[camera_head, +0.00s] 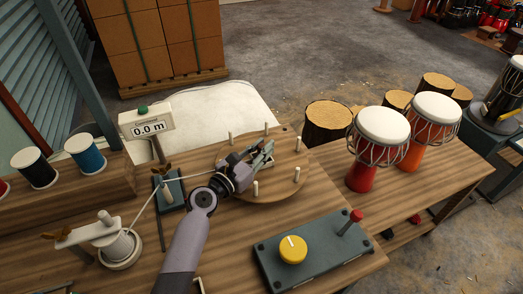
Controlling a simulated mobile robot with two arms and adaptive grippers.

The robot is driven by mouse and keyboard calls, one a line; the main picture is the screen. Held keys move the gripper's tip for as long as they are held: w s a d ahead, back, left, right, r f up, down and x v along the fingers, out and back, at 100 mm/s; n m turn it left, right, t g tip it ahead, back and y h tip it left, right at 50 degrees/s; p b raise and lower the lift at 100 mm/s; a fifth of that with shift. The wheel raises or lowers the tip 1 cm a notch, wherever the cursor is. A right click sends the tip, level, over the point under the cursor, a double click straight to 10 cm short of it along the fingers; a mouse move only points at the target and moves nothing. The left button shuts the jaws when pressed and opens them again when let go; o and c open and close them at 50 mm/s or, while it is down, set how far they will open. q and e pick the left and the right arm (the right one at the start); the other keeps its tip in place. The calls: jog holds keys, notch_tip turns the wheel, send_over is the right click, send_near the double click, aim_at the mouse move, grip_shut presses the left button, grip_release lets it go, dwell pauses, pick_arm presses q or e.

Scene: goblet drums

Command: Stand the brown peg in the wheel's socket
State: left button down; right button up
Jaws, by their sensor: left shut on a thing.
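The wheel (280,188) is a round wooden disc on the bench, with several short white pegs standing around its rim. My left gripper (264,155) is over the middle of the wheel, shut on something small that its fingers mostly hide. I take this for the brown peg, but its colour and tilt cannot be made out. A white cord (147,203) runs from the spool at the lower left past a small post to the gripper. The wheel's socket is not visible; the gripper covers the wheel's middle. My right gripper is not in view.
A counter sign (147,125) reading 0.0 m stands left of the wheel. A control box (315,255) with a yellow knob and red-topped lever is in front. The cord spool (118,247) stands lower left. Two drums (376,148) stand at right.

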pick_arm(q)
jog(key=shift+f, duration=0.2)
jog(key=c, duration=1.5)
grip_release()
jog(key=shift+o, duration=0.2)
jog(key=shift+r, duration=0.35)
jog(key=p+v, duration=0.1)
jog(key=v, duration=1.1)
jog(key=shift+f+p, duration=0.1)
jog(key=shift+p, duration=0.25)
jog(key=shift+s+f, duration=0.1)
